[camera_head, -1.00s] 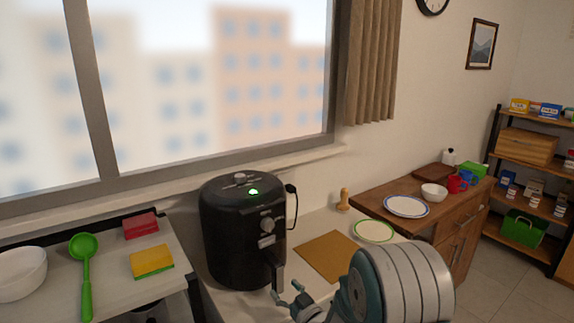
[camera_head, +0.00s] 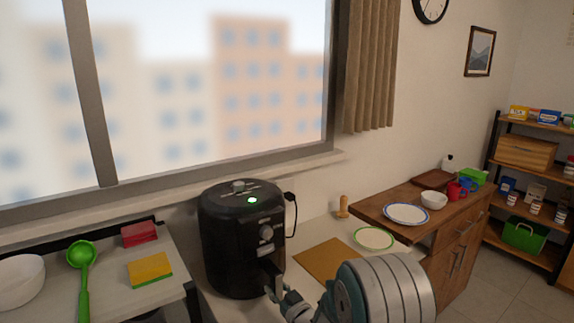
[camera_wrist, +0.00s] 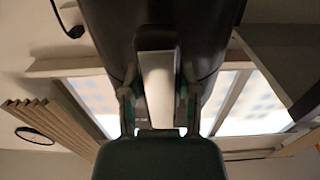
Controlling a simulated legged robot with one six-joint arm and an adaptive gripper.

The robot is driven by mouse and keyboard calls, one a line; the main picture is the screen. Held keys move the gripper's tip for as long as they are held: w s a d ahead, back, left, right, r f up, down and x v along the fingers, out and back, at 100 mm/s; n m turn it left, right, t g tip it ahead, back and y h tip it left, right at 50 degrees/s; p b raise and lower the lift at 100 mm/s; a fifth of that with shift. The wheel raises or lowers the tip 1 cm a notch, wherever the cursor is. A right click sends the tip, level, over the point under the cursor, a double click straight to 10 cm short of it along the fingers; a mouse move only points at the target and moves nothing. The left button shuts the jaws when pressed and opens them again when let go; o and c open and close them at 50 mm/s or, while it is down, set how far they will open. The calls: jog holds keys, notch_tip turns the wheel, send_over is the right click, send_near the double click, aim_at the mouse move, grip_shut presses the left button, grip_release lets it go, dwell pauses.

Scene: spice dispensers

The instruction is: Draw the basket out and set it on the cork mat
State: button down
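The black air fryer (camera_head: 235,235) stands on the counter, with a green light on its upper front. Its basket appears to be in the body, and the basket's handle (camera_head: 270,270) sticks out at the lower front. In the wrist view the handle (camera_wrist: 158,85) lies between the two fingers of my gripper (camera_wrist: 159,98). The fingers are spread, with a narrow gap seen on each side of the handle. In the head view my gripper (camera_head: 280,291) is at the handle, partly hidden by my arm. The cork mat (camera_head: 326,258) lies flat and bare to the right of the fryer.
A wooden cabinet (camera_head: 455,235) with a plate, bowl and mugs is at right. Sponges (camera_head: 150,270), a green ladle (camera_head: 83,265) and a white bowl (camera_head: 20,281) are at left.

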jog(key=c, duration=1.2)
grip_release()
jog(key=shift+r, duration=0.15)
grip_shut()
